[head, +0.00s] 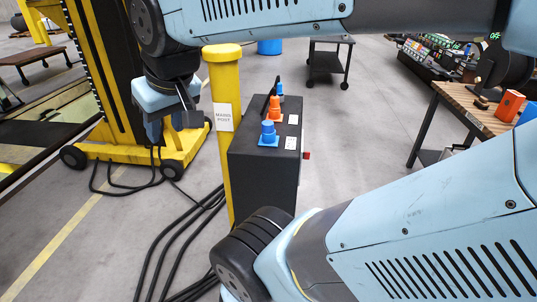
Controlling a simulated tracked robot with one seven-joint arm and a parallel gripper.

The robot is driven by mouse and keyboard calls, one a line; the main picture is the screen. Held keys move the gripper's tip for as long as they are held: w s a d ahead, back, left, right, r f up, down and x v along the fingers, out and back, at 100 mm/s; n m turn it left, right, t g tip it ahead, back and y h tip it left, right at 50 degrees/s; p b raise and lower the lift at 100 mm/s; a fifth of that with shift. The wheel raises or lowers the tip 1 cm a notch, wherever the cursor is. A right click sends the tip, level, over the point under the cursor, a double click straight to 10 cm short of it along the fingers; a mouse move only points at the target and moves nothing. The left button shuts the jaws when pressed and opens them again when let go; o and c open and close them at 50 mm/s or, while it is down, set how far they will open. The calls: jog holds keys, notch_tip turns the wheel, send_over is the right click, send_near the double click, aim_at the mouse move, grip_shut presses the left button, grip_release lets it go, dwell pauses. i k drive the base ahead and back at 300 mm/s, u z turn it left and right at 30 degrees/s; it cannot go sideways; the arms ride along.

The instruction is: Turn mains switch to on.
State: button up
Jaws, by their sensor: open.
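A yellow post (226,75) carries a white label (223,117) that appears to read "MAINS POST". A dark box (262,180) stands against its right side. A small red part (306,155) sticks out from the box's right side; it may be the mains switch, but its setting is too small to tell. Blue (268,132) and orange (275,107) plugs stand on the box's top. My gripper (172,125) hangs in the upper left, left of the post and apart from it in the picture. It is open and looks empty.
A yellow wheeled machine (105,150) stands behind my gripper. Black cables (175,235) run over the floor left of the post. A wooden-topped bench (475,108) is at the right. Floor between box and bench is clear (355,130). My arm hides much of the foreground.

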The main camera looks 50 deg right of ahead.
aim_at(307, 156)
jog(key=u, duration=0.25)
jog(key=k, duration=1.8)
jog(key=z, duration=1.1)
jog(key=i, duration=1)
jog(key=z, duration=0.05)
